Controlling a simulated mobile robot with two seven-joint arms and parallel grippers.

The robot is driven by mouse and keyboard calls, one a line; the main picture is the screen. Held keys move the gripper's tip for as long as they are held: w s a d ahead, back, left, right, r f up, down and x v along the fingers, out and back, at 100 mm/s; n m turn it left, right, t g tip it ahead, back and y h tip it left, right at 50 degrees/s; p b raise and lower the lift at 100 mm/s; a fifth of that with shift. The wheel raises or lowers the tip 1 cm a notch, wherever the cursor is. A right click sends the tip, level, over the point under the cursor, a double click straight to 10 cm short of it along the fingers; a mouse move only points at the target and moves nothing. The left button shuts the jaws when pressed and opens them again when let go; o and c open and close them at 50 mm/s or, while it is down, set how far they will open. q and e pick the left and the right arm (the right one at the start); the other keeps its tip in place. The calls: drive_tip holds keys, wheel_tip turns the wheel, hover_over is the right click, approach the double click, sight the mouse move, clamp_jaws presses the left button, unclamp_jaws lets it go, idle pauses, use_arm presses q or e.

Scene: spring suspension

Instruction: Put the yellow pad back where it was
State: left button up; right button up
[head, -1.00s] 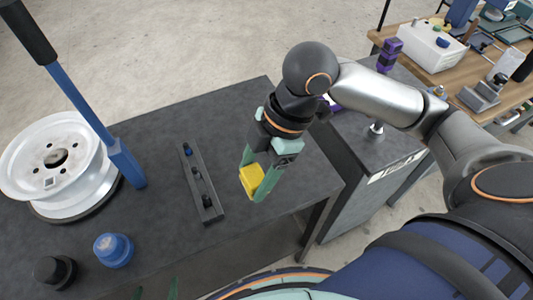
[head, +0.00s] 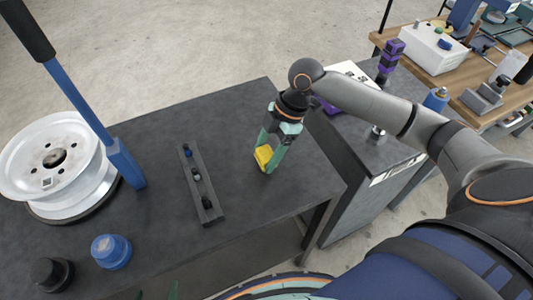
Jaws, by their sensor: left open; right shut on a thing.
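The yellow pad (head: 263,155) is between the fingers of my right gripper (head: 267,163), which is shut on it. The gripper points down over the right part of the dark table (head: 240,112), to the right of the narrow grey rack. I cannot tell whether the pad touches the table top. Only small green tips of my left gripper (head: 156,291) show at the bottom edge, apart from each other and empty; the rest of it is out of view.
The narrow rack (head: 201,183) holds several small dark and blue pieces. Table behind the rack is clear.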

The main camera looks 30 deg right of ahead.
drive_tip(key=shift+f, duration=0.55)
drive_tip(key=shift+f, duration=0.1)
drive_tip(key=o, duration=1.5)
drive_tip(key=shift+c, duration=0.2)
drive_tip(key=v, duration=1.2)
